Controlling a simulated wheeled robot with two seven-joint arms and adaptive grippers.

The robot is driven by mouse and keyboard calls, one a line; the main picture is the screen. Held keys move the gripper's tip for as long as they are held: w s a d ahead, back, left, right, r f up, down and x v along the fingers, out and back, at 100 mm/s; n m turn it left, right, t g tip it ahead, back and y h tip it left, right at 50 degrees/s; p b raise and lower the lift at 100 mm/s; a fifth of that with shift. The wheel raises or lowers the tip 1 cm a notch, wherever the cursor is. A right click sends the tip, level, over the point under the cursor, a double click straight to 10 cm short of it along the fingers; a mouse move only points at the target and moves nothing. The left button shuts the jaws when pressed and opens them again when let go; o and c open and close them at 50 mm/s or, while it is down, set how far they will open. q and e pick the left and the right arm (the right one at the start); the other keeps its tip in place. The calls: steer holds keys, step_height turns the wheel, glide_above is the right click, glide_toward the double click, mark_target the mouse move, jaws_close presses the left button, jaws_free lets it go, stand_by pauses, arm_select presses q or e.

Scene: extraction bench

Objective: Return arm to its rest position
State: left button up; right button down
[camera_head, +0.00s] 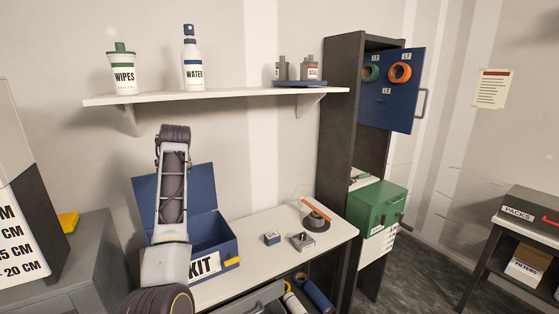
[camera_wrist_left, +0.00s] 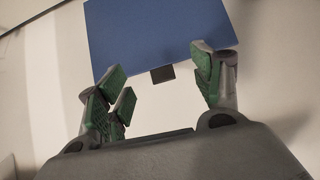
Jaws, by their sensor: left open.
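My left gripper (camera_wrist_left: 160,80) shows in the left wrist view. Its green-padded fingers are spread apart with nothing between them. A blue panel (camera_wrist_left: 158,35) with a small dark tab lies beyond the fingertips; I cannot tell which blue object it belongs to. In the head view one of my arms (camera_head: 174,190) rises from the bottom, left of centre, in front of the open blue KIT box (camera_head: 210,235). It hides part of the box and its raised lid. No gripper fingers are visible there. My right gripper is not in view.
The white bench (camera_head: 265,225) carries a small blue block (camera_head: 272,238), a grey block (camera_head: 303,242) and a dark round stand (camera_head: 316,222). A wall shelf (camera_head: 220,96) holds bottles above. A dark cabinet (camera_head: 341,110) with an open blue door (camera_head: 388,107) stands right. Floor shows at right.

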arm_select(q)
steer(key=s+d+f+m+g+h, duration=0.1)
steer(key=s+f+m, duration=0.1)
steer(key=s+f, duration=0.95)
steer(key=s+d+f+m+g+h, duration=0.15)
steer(key=s+f, duration=0.45)
steer(key=f, duration=1.1)
steer(key=s+d+f+m+g+h, duration=0.1)
steer(key=s+d+f+m, duration=0.2)
steer(key=s, duration=0.7)
steer(key=s+d+f+h, duration=0.1)
steer(key=s+d+f, duration=0.4)
steer(key=s, duration=0.6)
steer(key=s+d+f+m+g+h, duration=0.15)
steer(key=s+d, duration=0.35)
steer(key=s, duration=0.5)
steer(key=s+f+g+b, duration=0.1)
steer(key=s+f+b, duration=0.15)
steer(key=f, duration=3.35)
steer(key=s+a+f, duration=0.2)
steer(key=s+f, duration=0.8)
steer(key=s, duration=0.1)
steer(key=s+a+f+g+b, duration=0.1)
steer(key=s+a+f, duration=0.1)
steer(key=s+f, duration=0.9)
steer(key=shift+s+f+m+b, duration=0.2)
steer(key=shift+s+m+b, duration=0.1)
steer(key=shift+s+m, duration=0.1)
steer(key=shift+w+d, duration=0.1)
